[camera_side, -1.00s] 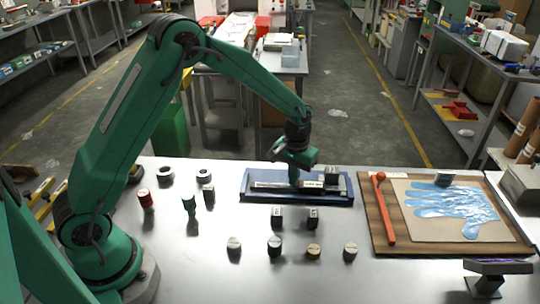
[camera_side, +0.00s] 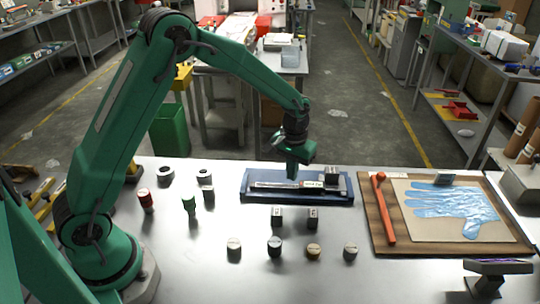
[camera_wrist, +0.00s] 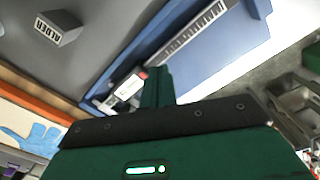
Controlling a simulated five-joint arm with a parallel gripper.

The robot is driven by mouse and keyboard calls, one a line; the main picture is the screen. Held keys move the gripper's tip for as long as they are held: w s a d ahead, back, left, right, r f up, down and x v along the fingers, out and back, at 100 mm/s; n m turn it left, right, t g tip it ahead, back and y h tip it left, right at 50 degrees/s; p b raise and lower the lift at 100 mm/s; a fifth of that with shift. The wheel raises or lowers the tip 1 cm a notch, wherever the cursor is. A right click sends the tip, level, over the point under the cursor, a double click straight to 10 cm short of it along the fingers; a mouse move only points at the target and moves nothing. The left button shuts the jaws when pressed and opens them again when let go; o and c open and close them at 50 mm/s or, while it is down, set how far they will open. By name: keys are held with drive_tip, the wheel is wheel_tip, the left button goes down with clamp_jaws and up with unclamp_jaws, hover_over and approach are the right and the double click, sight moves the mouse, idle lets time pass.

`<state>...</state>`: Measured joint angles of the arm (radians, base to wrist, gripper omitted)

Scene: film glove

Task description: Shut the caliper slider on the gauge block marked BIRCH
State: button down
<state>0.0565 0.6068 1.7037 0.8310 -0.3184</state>
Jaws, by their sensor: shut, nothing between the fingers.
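The caliper (camera_side: 275,185) lies in a blue tray (camera_side: 247,197); its graduated beam (camera_wrist: 192,40) shows in the wrist view. Its slider (camera_side: 313,185) has a pale label too small to read and sits toward the right of the tray. A dark grey block (camera_side: 332,173) stands at the slider's right; I cannot read its mark or tell whether the slider touches it. My gripper (camera_side: 292,177) is shut and empty, just above the caliper, left of the slider. The slider also shows partly in the wrist view (camera_wrist: 130,86), beside my fingers (camera_wrist: 157,86). No BIRCH mark is readable.
Two dark blocks (camera_side: 277,217) (camera_side: 313,217) and several round weights (camera_side: 274,246) stand in front. A wooden board (camera_side: 378,240) with an orange-red bar (camera_side: 385,215) and blue glove (camera_side: 455,207) lies right.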

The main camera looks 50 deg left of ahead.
wheel_tip(320, 180, up, 6)
idle(0.9)
drive_tip(key=shift+r, duration=0.1)
drive_tip(key=s+a+r+m+t, duration=0.1)
drive_tip(key=s+a+r+t, duration=0.15)
drive_tip(key=s+r, duration=0.9)
drive_tip(key=s+r+m+t, duration=0.2)
drive_tip(key=s+t, duration=0.1)
drive_tip(key=s, duration=1.2)
drive_tip(key=shift+a+r, duration=0.15)
drive_tip(key=shift+r, duration=0.25)
idle(0.9)
